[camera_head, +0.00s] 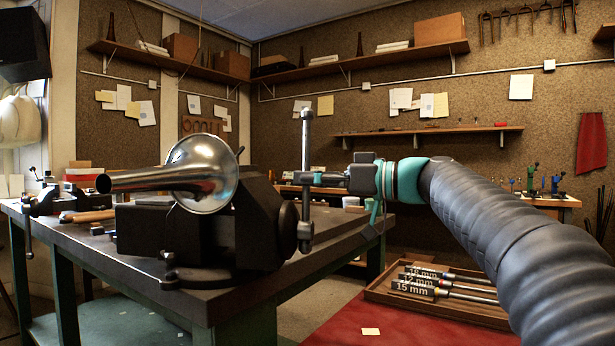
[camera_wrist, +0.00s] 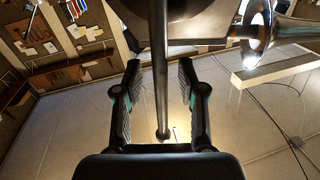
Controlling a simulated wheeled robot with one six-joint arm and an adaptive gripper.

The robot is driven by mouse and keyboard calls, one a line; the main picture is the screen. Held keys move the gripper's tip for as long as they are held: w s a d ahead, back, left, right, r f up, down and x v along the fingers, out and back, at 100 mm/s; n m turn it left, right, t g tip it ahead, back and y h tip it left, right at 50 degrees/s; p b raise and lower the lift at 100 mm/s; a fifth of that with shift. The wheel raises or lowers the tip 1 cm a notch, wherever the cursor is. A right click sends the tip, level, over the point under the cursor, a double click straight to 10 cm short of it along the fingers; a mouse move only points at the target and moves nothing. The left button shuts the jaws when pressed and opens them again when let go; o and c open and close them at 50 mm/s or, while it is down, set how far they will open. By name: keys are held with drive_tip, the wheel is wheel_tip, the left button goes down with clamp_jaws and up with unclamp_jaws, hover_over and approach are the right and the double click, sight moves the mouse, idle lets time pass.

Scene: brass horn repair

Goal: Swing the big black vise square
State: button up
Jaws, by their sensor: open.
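The big black vise (camera_head: 262,225) stands at the near corner of the dark workbench (camera_head: 345,238). Its steel handle bar (camera_head: 307,140) stands upright on the right side of the vise. My gripper (camera_head: 300,178) reaches in from the right, level with the bar above the vise screw. In the wrist view my gripper (camera_wrist: 158,75) is open, with the bar (camera_wrist: 160,100) between its two fingers and a gap visible to each side. Part of the vise also shows at the top of the wrist view (camera_wrist: 190,12). The near finger partly hides the contact area in the head view.
A silver horn bell (camera_head: 200,165) lies over the vise, its tube pointing left. A smaller vise (camera_head: 42,200) sits at the bench's left end. A wooden tray (camera_head: 380,292) with several labelled rods lies on a red surface (camera_head: 345,325) below my arm.

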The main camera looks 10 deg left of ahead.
drive_tip(key=shift+w+a, duration=0.1)
drive_tip(key=shift+a, duration=0.4)
clamp_jaws()
